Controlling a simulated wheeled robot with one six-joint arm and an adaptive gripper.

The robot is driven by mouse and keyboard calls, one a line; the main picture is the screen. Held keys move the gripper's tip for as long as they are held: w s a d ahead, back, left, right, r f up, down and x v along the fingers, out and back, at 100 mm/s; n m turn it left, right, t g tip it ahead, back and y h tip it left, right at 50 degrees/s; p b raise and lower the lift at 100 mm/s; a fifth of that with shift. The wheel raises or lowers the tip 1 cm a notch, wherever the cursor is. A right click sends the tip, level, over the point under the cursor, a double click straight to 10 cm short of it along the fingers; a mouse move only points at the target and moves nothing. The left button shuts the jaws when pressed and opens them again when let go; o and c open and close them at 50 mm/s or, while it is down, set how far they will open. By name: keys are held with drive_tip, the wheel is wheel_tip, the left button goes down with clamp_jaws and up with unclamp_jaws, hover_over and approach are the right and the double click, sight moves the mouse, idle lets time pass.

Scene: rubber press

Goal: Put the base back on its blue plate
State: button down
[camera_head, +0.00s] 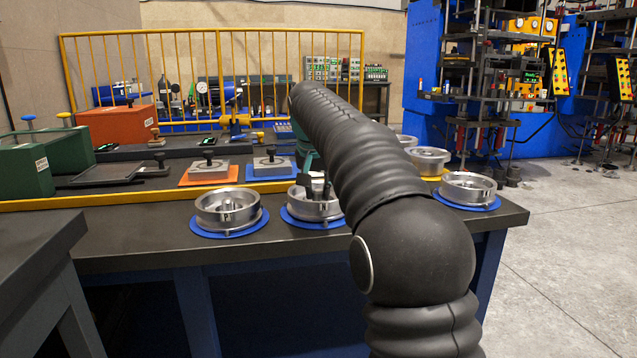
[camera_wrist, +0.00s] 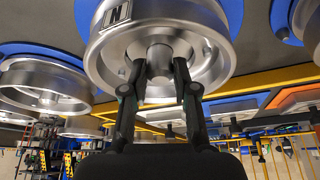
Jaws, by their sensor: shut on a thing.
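The base (camera_head: 325,210) is a round silver metal ring with a hub inside, at the middle of the bench front in the head view. Its blue plate (camera_head: 300,224) shows beneath it. My gripper (camera_head: 316,188) reaches down into the ring, and my arm hides part of its right side. In the wrist view, which looks inverted, the base (camera_wrist: 205,30) bears an N label and the blue plate (camera_wrist: 235,12) shows behind it. My gripper (camera_wrist: 160,68) is shut on the base, its fingertips either side of the hub. I cannot tell whether base and plate touch.
Similar metal bases stand on blue plates to the left (camera_head: 228,208) and right (camera_head: 468,188). Another (camera_head: 430,160) sits on a yellow plate behind. A yellow strip (camera_head: 130,196) crosses the bench behind the front row. The front left bench top is clear.

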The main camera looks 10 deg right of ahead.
drive_tip(key=c, duration=0.9)
unclamp_jaws()
drive_tip(key=shift+f, duration=0.1)
drive_tip(key=p+v, duration=0.3)
drive_tip(key=v, duration=0.9)
